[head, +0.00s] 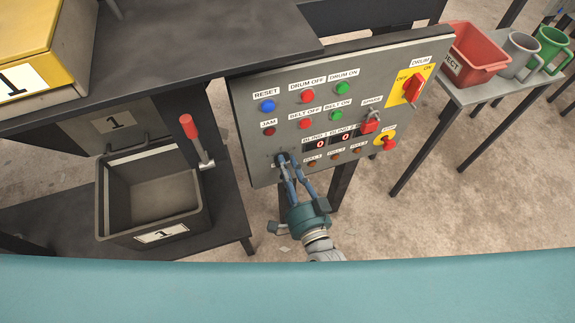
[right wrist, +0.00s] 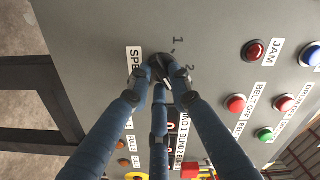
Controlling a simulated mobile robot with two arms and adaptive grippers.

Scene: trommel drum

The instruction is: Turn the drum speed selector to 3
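The drum speed selector is a small dark knob (right wrist: 159,69) on the grey control panel (head: 243,112), at its lower left corner in the head view. A partly covered label reading "SPE" (right wrist: 134,62) is beside it in the right wrist view. The numerals 1 and 2 show on the panel near the knob; no 3 shows. My right gripper (head: 284,160) is at the knob, and in the right wrist view its blue fingers (right wrist: 167,73) are closed around it. The fingers hide much of the knob, so I cannot tell its setting. My left gripper is not in view.
The panel also carries several push buttons, a red key-like switch (head: 369,123), a red stop knob (head: 389,143) and a drum on/off switch (head: 414,87). A grey bin (head: 153,236) and red-handled lever (head: 189,127) are at left. A red bin (head: 478,50) and mugs stand at right.

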